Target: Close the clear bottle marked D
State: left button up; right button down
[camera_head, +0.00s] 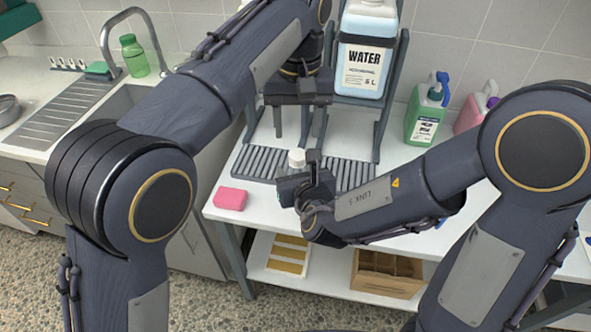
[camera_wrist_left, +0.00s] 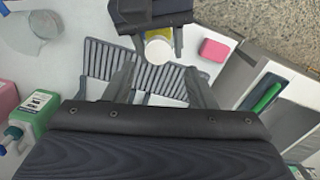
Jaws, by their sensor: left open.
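A small clear bottle (camera_head: 293,168) with a white round top (camera_head: 297,154) is upright over the front of the ribbed rack; its marking is not readable. My left gripper (camera_head: 299,127) is open and empty, fingers pointing down, above and behind the bottle. In the left wrist view the left fingers (camera_wrist_left: 158,88) stand apart, with the white top beyond them.
A large water jug (camera_head: 367,50) stands in a frame behind the ribbed rack (camera_head: 255,163). A pink sponge (camera_head: 230,198) lies at the front left. Green (camera_head: 424,117) and pink (camera_head: 471,113) jugs stand at the right. A sink (camera_head: 110,112) is at left.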

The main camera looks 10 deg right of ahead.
aim_at(298, 154)
pick_arm(q)
jog(key=shift+s+d+r+n, duration=0.1)
jog(key=shift+r+n, duration=0.8)
jog(key=shift+f, duration=4.05)
